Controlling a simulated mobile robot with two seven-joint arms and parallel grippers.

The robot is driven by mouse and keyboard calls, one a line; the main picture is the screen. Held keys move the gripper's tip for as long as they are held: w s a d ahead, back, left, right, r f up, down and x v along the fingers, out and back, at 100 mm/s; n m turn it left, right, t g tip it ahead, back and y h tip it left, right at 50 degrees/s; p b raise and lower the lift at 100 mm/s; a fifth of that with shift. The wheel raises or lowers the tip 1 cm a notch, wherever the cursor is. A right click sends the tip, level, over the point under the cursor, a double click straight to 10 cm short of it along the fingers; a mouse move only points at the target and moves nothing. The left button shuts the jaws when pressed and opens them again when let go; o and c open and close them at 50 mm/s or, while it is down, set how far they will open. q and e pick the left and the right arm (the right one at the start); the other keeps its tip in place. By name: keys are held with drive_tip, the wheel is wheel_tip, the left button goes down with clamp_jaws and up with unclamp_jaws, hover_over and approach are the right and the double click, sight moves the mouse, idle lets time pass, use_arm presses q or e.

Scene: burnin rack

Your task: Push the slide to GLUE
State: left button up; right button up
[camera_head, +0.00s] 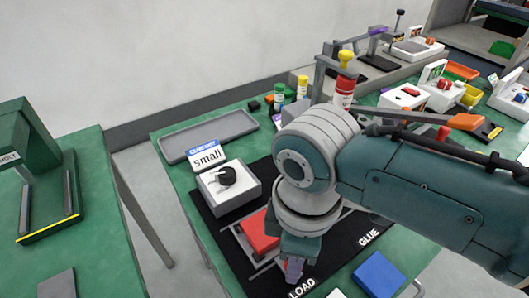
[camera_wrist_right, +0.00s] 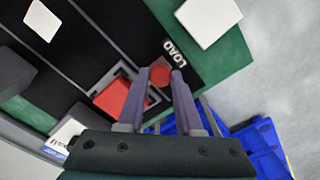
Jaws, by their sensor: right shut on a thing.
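The slide is a grey frame (camera_head: 266,264) on a black mat (camera_head: 212,226), carrying a red block (camera_head: 260,232). It lies near the LOAD label (camera_head: 302,288); the GLUE label (camera_head: 369,237) is further right along the mat. In the right wrist view the red block (camera_wrist_right: 117,98) sits beside the fingers. My right gripper (camera_head: 293,268) points down at the LOAD end. Its fingers (camera_wrist_right: 163,78) are shut on a round red knob (camera_wrist_right: 160,76) at the slide. My forearm and wrist hide part of the slide and mat. My left gripper is not in view.
A blue block (camera_head: 378,274) lies at the front right. Bottles and white machines stand further back.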

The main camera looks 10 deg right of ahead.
clamp_jaws()
idle(0.8)
drive_tip(key=shift+w+d, duration=0.1)
drive_tip(key=shift+d, duration=0.1)
drive_tip(key=d, duration=0.2)
drive_tip(key=w+d, duration=0.1)
drive_tip(key=d, duration=0.1)
drive_tip(key=w+d, duration=0.1)
drive_tip(key=d, duration=0.1)
drive_tip(key=shift+w+d+p, duration=0.2)
drive_tip(key=shift+d+p, duration=0.1)
drive_tip(key=shift+d, duration=0.1)
drive_tip(key=o, duration=0.8)
unclamp_jaws()
drive_tip(key=shift+a, duration=0.1)
